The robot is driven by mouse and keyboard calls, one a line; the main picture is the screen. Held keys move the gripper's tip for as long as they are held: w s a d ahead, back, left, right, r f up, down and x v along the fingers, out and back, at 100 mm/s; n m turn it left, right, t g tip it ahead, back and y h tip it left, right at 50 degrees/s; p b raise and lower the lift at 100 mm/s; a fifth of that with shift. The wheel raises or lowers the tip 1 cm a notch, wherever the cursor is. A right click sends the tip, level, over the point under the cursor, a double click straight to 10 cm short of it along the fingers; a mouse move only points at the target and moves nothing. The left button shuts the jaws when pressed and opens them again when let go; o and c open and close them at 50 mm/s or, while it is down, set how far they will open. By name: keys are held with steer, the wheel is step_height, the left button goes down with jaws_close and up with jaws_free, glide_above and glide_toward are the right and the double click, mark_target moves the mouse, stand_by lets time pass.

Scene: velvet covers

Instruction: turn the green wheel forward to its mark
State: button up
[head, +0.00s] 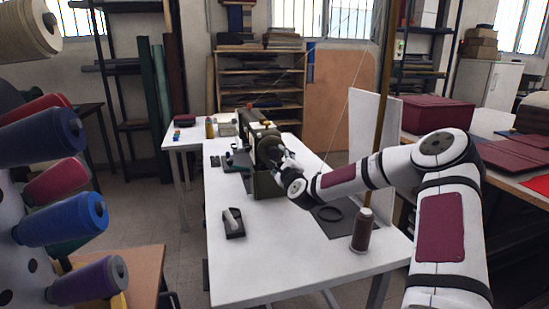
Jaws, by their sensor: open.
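An olive-green sewing machine (262,183) stands on the white table (270,265), near the middle of the picture. My arm reaches in from the right, and my dark gripper (273,154) is at the near right end of the machine, where it overlaps the machine's upper part. The gripper is open. I cannot tell whether its fingers touch anything. No mark can be made out at this size.
A dark thread cone (361,234) stands near the table's front right. A black ring (329,213) lies on a dark mat beneath my arm. A small black-and-grey tool (234,224) lies at left. A white panel (372,125) and a brown pole rise at right. The front table area is clear.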

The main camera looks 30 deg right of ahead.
mark_target(275, 155)
steer(key=shift+x, duration=2.65)
steer(key=c, duration=1.2)
